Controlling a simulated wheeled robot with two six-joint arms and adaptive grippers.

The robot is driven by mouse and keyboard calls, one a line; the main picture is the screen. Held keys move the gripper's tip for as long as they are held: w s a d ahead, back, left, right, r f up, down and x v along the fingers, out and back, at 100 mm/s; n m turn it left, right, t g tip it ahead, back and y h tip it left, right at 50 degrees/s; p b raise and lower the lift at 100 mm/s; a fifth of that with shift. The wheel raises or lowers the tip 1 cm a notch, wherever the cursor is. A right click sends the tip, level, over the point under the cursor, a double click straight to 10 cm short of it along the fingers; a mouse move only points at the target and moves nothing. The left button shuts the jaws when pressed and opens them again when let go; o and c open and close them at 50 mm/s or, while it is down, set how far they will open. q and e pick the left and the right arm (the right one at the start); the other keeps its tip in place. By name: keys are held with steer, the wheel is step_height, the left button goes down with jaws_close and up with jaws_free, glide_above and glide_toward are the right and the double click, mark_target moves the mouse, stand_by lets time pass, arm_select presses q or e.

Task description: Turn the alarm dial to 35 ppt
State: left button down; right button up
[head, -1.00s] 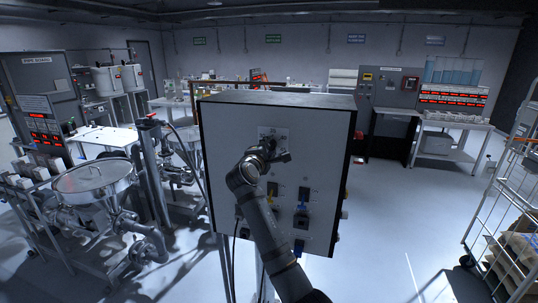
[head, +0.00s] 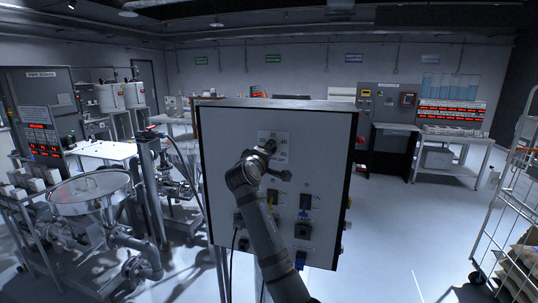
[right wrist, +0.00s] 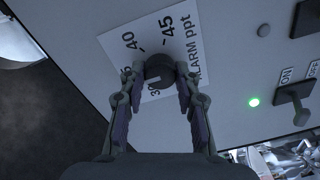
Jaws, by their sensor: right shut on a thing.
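The alarm dial (right wrist: 158,68) is a dark round knob on a white scale plate (right wrist: 190,45) marked "ALARM ppt". The numbers 30, 40 and 45 show, and another is partly hidden by a finger. I cannot tell which number the knob points at. My right gripper (right wrist: 160,82) is shut on the dial, with one finger on each side of it. In the head view the right gripper (head: 268,152) reaches up to the scale plate (head: 283,141) on the upper front of a pale control box (head: 225,130). My left gripper is not in view.
Below the dial are several switches, including a black one (head: 304,230). In the right wrist view a green lamp (right wrist: 254,102) and an ON/OFF lever (right wrist: 295,95) sit right of the dial. A steel hopper (head: 88,190) stands left and a wire cart (head: 512,180) right.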

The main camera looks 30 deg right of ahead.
stand_by(0.4)
steer(key=o, duration=1.1)
steer(key=shift+o, duration=0.2)
steer(key=v, duration=1.2)
steer(key=shift+w, duration=0.1)
